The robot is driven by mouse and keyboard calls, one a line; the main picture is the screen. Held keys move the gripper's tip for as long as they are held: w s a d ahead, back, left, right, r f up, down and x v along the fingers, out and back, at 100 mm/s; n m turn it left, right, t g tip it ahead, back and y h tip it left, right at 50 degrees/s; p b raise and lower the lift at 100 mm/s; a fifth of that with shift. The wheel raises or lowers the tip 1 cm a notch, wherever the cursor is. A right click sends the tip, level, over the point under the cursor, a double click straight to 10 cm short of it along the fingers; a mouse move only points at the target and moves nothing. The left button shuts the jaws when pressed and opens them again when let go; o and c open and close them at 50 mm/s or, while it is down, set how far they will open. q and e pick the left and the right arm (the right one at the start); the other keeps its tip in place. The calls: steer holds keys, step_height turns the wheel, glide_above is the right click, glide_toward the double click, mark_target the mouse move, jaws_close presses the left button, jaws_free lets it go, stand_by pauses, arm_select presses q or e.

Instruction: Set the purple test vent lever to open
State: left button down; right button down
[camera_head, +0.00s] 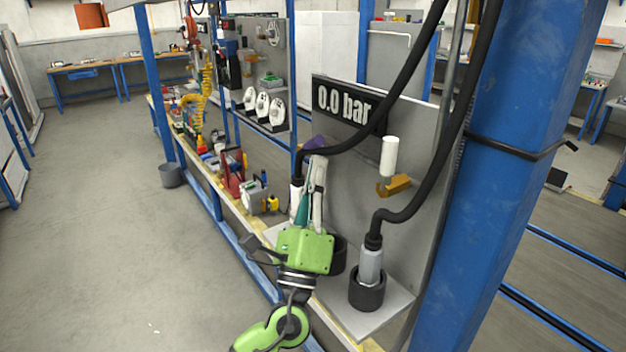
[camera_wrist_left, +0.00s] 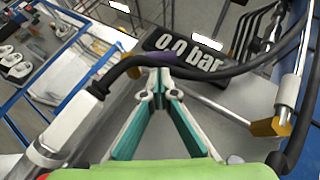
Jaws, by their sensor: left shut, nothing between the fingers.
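The purple test vent lever (camera_head: 314,143) shows as a small purple patch on the grey panel, below the left end of the "0.0 bar" display (camera_head: 343,103). Most of it is hidden behind my left gripper (camera_head: 314,162) and a black hose. In the left wrist view the purple lever (camera_wrist_left: 163,60) lies just beyond the closed fingertips of my left gripper (camera_wrist_left: 160,88), partly behind the hose. The gripper is shut and empty. I cannot tell whether its tips touch the lever. My right gripper is not in view.
A black hose (camera_head: 370,125) crosses in front of the panel. A second hose ends in a grey nozzle (camera_head: 370,266) in a black holder. An orange lever (camera_head: 394,186) sits under a white cylinder. A blue post (camera_head: 530,110) stands at right. The floor at left is open.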

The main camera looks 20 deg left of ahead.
arm_select(q)
steer(key=shift+w+r+n+g+y, duration=0.1)
steer(key=shift+r+n+g+y, duration=0.2)
steer(key=shift+r+n+y, duration=0.25)
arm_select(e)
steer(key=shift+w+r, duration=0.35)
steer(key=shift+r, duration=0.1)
